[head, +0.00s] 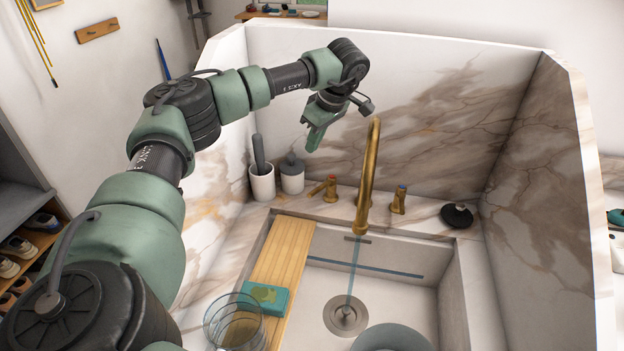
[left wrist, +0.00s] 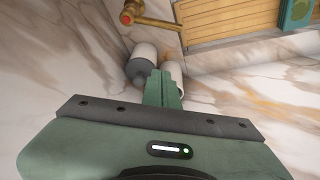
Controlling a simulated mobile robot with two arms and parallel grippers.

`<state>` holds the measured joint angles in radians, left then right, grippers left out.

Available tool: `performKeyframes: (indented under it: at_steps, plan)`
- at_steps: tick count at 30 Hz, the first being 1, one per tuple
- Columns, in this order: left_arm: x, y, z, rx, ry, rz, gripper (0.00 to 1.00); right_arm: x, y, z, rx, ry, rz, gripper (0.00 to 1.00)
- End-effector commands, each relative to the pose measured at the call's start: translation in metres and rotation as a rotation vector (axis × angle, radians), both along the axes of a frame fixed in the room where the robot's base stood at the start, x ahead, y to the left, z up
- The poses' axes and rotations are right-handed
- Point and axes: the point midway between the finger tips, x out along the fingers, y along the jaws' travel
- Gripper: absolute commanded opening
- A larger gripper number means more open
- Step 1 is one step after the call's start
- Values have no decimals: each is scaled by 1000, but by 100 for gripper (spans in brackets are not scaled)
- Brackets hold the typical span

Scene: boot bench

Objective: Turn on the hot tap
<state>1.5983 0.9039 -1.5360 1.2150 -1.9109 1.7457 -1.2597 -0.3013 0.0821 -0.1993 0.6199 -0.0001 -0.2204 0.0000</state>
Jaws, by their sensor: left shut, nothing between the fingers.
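The brass tap spout (head: 368,180) arches over the sink (head: 458,290). A thin bluish stream (head: 352,270) runs from it to the drain. The hot handle (head: 328,188), with a red mark, stands left of the spout, its lever pointing left. It also shows at the top of the left wrist view (left wrist: 150,20). The cold handle (head: 399,199), with a blue mark, stands to the right. My left gripper (head: 313,148) is shut and empty, above and behind the hot handle, apart from it. It also shows in the left wrist view (left wrist: 162,75). My right gripper is out of view.
Two lidded or filled containers, a white cup (head: 262,185) and a jar (head: 292,178), stand left of the hot handle. A wooden board (head: 283,255) bears a green sponge (head: 266,298). A glass (head: 234,322) is in front. Marble walls enclose the sink.

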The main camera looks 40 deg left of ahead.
Motion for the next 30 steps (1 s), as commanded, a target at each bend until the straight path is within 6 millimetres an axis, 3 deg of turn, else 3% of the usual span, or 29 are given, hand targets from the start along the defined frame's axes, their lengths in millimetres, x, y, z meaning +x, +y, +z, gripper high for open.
performKeyframes:
  at_steps: [17,24,30]
  plan:
    - [-3,44,-118,1,4,1,0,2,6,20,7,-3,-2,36]
    - [-1,11,-122,-1,1,-2,0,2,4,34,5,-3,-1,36]
    - [-1,4,-125,-1,0,2,0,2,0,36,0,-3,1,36]
